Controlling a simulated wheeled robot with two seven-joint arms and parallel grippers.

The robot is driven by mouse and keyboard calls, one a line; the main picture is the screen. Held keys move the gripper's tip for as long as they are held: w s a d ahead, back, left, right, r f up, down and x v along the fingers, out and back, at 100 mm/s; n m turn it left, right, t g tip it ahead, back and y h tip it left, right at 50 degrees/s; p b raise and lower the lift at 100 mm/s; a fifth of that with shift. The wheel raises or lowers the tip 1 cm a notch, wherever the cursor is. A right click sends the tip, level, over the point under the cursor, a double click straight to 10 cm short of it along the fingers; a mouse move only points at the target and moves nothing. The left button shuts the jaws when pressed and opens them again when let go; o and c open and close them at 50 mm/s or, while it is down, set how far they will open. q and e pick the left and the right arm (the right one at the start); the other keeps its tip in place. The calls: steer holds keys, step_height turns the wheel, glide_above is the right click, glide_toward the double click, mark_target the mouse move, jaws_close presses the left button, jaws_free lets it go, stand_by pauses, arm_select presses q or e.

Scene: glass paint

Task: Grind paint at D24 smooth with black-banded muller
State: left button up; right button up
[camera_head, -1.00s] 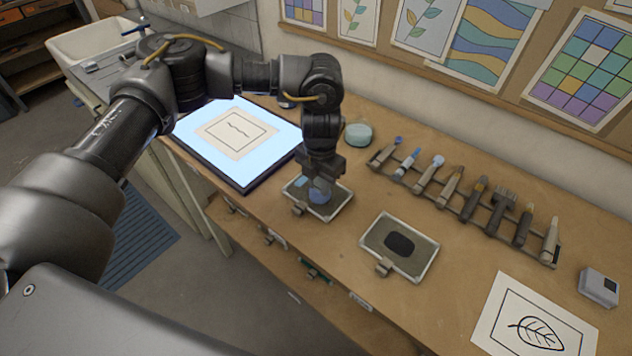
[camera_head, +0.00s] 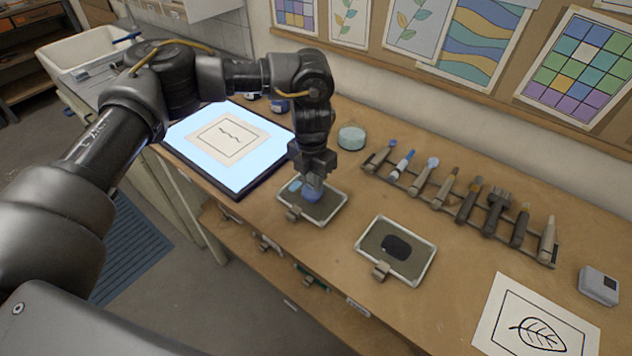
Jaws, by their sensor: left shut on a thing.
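My left gripper (camera_head: 314,178) points down over the left grinding plate and is shut on a small bluish, glass-like tool (camera_head: 312,194), apparently a muller. Its fingers hide the tool's upper part, so I cannot see a black band. The tool is at or just above the plate; I cannot tell whether it touches. The left plate (camera_head: 324,212) is dark with a pale rim and has a light-blue patch (camera_head: 295,186) left of the tool. A second plate (camera_head: 421,262) holds a black patch (camera_head: 397,247). No D24 label is readable. My right gripper is not in view.
A lit light panel (camera_head: 190,145) lies left of the left plate. A round pale-green container (camera_head: 351,138) stands behind it. A rack (camera_head: 407,187) of several tools runs along the back right. A leaf drawing (camera_head: 500,325) and a grey box (camera_head: 598,285) lie at right.

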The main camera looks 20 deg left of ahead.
arm_select(q)
steer(key=shift+s+a, duration=0.3)
steer(key=shift+a, duration=0.65)
steer(key=shift+s+d+p, duration=0.35)
steer(key=shift+s+p, duration=0.2)
steer(key=shift+s, duration=0.15)
steer(key=shift+d, duration=0.1)
steer(key=shift+s+d+f, duration=0.15)
steer(key=shift+s+d, duration=0.2)
steer(key=shift+d, duration=0.45)
steer(key=shift+w+d+b, duration=0.3)
steer(key=shift+d, duration=0.4)
steer(key=shift+w+a+b, duration=0.3)
steer(key=shift+w, duration=0.55)
steer(key=shift+a, duration=0.15)
